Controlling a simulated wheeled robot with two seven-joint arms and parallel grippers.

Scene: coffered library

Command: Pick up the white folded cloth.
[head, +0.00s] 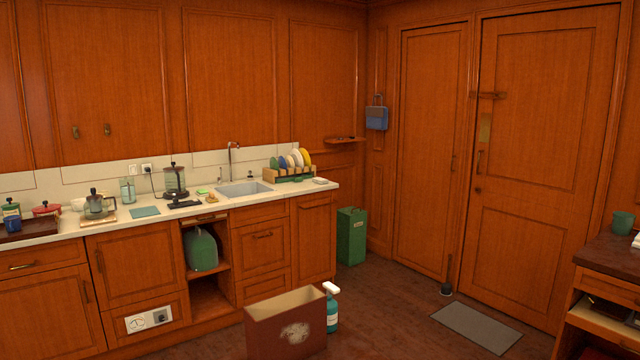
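A small flat white thing (320,181) lies at the right end of the long counter, near the dish rack; it may be the folded cloth, but it is too small to be sure. Another white thing (636,241) is cut off by the right edge of the head view, on the dark-topped cabinet beside a green mug (622,222). I cannot tell which of the two is the cloth. Neither of my grippers is in view.
The pale counter (60,236) holds a sink (243,189), a dish rack (289,172) and several kitchen items. On the floor stand an open brown box (285,327), a spray bottle (331,308) and a green bin (351,236). A grey mat (476,327) lies before the door. The middle floor is clear.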

